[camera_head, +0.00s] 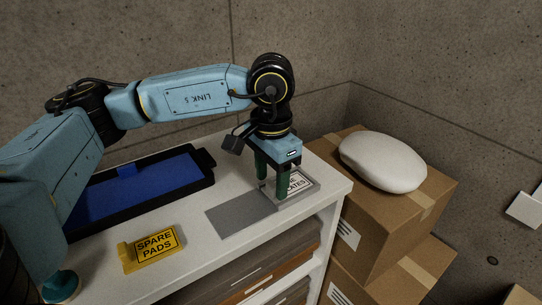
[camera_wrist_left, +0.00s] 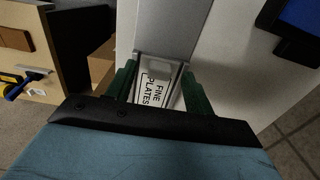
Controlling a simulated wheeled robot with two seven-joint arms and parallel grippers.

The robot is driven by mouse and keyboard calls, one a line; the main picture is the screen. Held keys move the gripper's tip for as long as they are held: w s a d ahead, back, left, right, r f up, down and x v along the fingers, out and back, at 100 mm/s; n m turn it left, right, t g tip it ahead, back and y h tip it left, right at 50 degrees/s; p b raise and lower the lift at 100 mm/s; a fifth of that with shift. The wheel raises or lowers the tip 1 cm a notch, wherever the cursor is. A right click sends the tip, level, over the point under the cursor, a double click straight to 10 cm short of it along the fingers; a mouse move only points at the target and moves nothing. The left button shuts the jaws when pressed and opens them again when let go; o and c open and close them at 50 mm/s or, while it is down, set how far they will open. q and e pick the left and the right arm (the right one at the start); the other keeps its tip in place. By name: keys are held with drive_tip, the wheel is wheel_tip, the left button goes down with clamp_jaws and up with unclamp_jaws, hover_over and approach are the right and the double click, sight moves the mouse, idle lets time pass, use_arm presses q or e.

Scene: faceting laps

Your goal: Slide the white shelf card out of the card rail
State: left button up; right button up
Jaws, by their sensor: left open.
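The white shelf card (camera_head: 299,182) lies in the grey card rail (camera_head: 313,186) at the right end of the white shelf top. In the left wrist view the card (camera_wrist_left: 156,90) reads "FINE PLATES", with the rail's light edges beside it. My left gripper (camera_head: 273,190) points down over the rail, and its green fingers hide part of the card in the head view. In the left wrist view my left gripper (camera_wrist_left: 160,88) is open, one finger on each side of the card. I cannot tell whether the fingers touch it. My right gripper is not in view.
A flat grey strip (camera_head: 240,213) lies left of the rail. A yellow "SPARE PADS" sign (camera_head: 156,246) stands near the front edge. A black-rimmed blue tray (camera_head: 150,178) lies behind. Cardboard boxes (camera_head: 378,214) with a white rounded object (camera_head: 383,161) on top stand right of the shelf.

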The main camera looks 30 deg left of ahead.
use_arm(q)
drive_tip(key=shift+f, duration=0.45)
drive_tip(key=c, duration=1)
drive_tip(key=shift+s+a+b, duration=0.25)
drive_tip(key=shift+s+a, duration=0.05)
drive_tip(key=shift+s, duration=0.45)
drive_tip(key=shift+s+a+b, duration=0.25)
drive_tip(key=shift+s+a, duration=0.1)
drive_tip(key=shift+s, duration=0.45)
drive_tip(key=shift+s+a+b, duration=0.25)
drive_tip(key=shift+s+a, duration=0.05)
drive_tip(key=shift+s, duration=0.45)
drive_tip(key=shift+c, duration=0.2)
drive_tip(key=shift+s+a+b, duration=0.3)
drive_tip(key=shift+s, duration=0.45)
drive_tip(key=shift+s+a+b, duration=0.3)
drive_tip(key=shift+s+a, duration=0.05)
drive_tip(key=shift+s, duration=0.45)
drive_tip(key=shift+s+a+b, duration=0.3)
drive_tip(key=shift+s, duration=0.45)
drive_tip(key=shift+s, duration=0.1)
